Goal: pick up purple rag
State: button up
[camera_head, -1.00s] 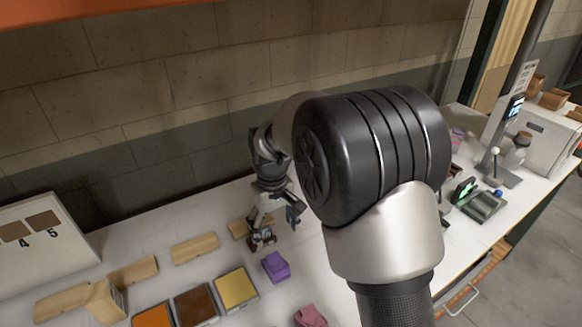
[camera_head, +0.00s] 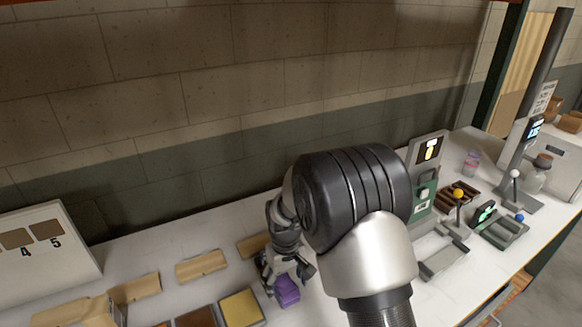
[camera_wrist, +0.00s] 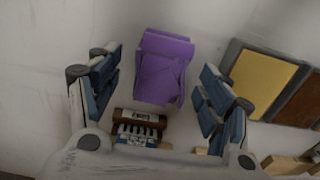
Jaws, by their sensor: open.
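The purple rag (camera_head: 287,291) lies folded on the white bench. In the wrist view the purple rag (camera_wrist: 163,68) sits ahead of and between the fingers, with bare bench around it. My gripper (camera_head: 288,281) is just above and beside the rag in the head view. In the wrist view my gripper (camera_wrist: 160,85) is open, its blue-padded fingers spread to both sides of the rag. The fingers are apart from the rag and nothing is held. My arm hides part of the bench behind the gripper.
A yellow tile (camera_head: 243,307) and a brown tile (camera_head: 197,318) lie left of the rag. A brown-topped brush-like object (camera_wrist: 139,127) is close below the rag in the wrist view. Wooden blocks (camera_head: 202,266) lie further left. A green device (camera_head: 424,182) and levers stand right.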

aim_at(287, 289)
notch_tip(287, 289, down, 2)
jog(key=shift+f, duration=0.1)
jog(key=shift+c, duration=0.6)
jog(key=c, duration=1)
jog(key=r+p, duration=0.1)
jog(key=r, duration=0.6)
jog(key=r+p, duration=0.2)
jog(key=r, duration=0.5)
jog(key=s+r+p, duration=0.1)
jog(key=r, duration=0.6)
jog(key=shift+s+d+p, duration=0.1)
jog(key=shift+d+p, duration=0.05)
jog(key=shift+p, duration=0.2)
jog(key=shift+f, duration=0.1)
